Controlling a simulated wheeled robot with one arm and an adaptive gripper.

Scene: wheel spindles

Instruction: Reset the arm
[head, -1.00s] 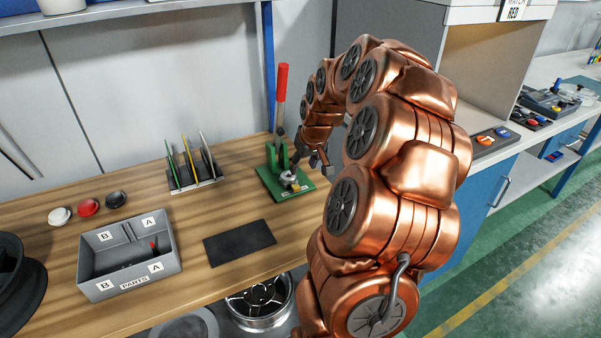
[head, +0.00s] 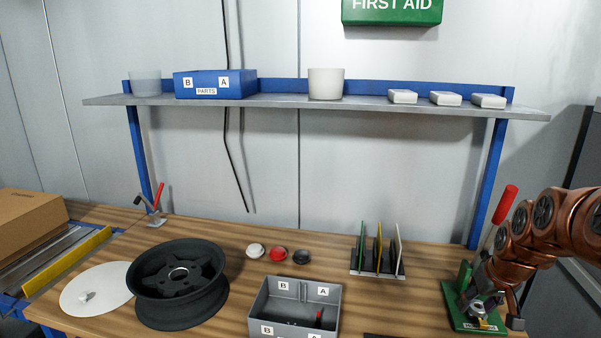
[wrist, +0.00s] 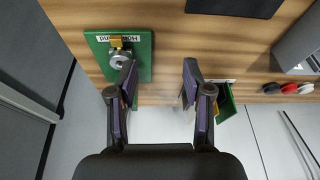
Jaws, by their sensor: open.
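My gripper (wrist: 160,85) is open and empty in the wrist view, its two fingers spread wide. In the head view my copper arm comes in from the right edge, and its end is close above the green press base (head: 470,310). The base carries a small metal round part and a brass piece. In the wrist view the green base (wrist: 138,72) with the metal part lies just left of the fingers, and I see nothing between them.
A red-handled lever (head: 505,205) stands by the base. A slotted rack (head: 378,266) holds upright boards. A grey parts bin (head: 332,318), a black wheel (head: 150,312) and several coloured caps sit on the bench. A shelf (head: 270,101) spans above.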

